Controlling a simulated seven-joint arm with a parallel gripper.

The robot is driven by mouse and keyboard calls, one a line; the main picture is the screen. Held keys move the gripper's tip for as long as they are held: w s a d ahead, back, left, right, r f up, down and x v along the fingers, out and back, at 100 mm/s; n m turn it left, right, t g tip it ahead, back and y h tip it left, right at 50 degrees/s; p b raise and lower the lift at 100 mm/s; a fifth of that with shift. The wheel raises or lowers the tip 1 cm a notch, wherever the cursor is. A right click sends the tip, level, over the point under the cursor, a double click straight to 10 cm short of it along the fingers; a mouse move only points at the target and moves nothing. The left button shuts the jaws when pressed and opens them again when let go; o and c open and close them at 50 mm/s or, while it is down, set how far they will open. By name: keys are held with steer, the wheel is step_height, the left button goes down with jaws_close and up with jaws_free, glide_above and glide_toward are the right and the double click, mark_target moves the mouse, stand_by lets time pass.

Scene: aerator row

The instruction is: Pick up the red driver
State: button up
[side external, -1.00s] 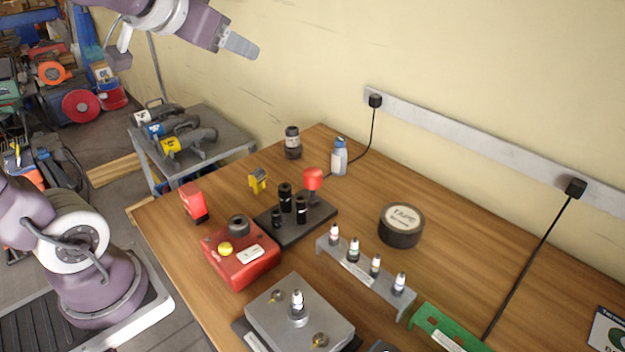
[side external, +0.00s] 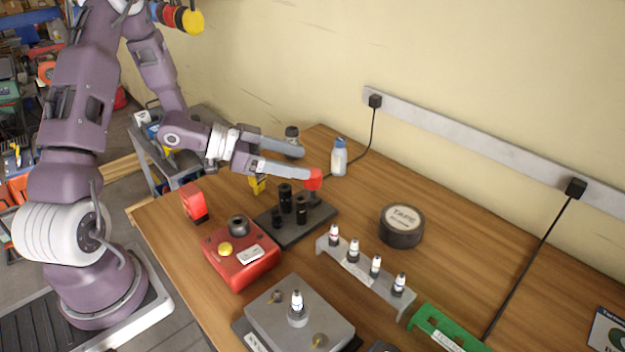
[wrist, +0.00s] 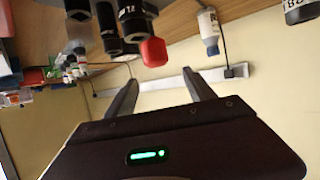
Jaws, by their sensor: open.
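The red driver (side external: 314,180) stands upright in a dark block (side external: 290,234), with its red handle on top. My gripper (side external: 304,163) is open and empty, reaching in from the left. In the side view, its nearer finger's tip overlaps the left edge of the red handle; I cannot tell whether they touch. The wrist view appears upside down. There the red handle (wrist: 154,52) shows just past the fingertips of my gripper (wrist: 160,76), between their lines. The driver's lower part is mostly hidden.
Several black sockets (side external: 285,196) stand in the same block, close to the driver. A white bottle (side external: 339,158) and a dark jar (side external: 293,138) stand behind. A yellow item (side external: 257,184) and a red box (side external: 240,262) are nearby. A tape roll (side external: 402,228) sits to the right.

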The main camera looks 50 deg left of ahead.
mark_target(313, 187)
step_height(313, 187, down, 4)
steer(key=shift+w+d+r, duration=0.1)
steer(key=shift+r, duration=0.05)
steer(key=x, duration=0.6)
steer(key=shift+w+d, duration=0.25)
steer(key=shift+w, duration=0.05)
jaws_close()
